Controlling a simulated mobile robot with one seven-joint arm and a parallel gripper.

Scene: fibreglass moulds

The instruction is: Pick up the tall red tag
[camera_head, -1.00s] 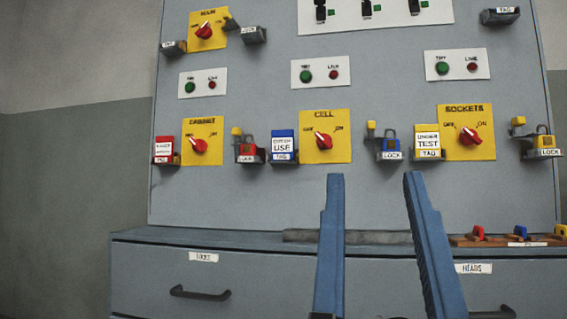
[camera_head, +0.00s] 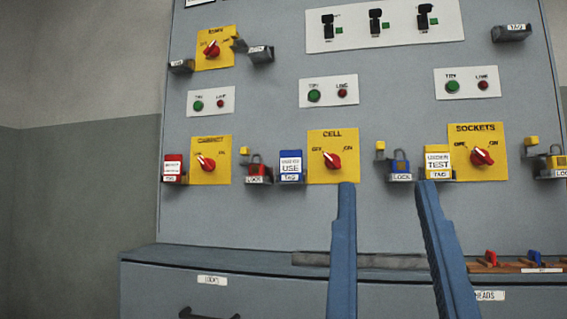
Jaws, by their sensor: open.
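The red tag (camera_head: 173,164) stands in a small dark holder marked TAG at the left of the panel, beside the yellow CABINET switch plate (camera_head: 210,175). It has a white printed label on its front. My gripper (camera_head: 388,186) is open and empty, its two blue fingers pointing up in front of the panel. It is well to the right of the red tag, with its fingertips near the CELL and SOCKETS plates.
A blue tag (camera_head: 291,164) and a yellow tag (camera_head: 438,160) stand in similar holders. A drawer cabinet (camera_head: 250,262) juts out below the panel.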

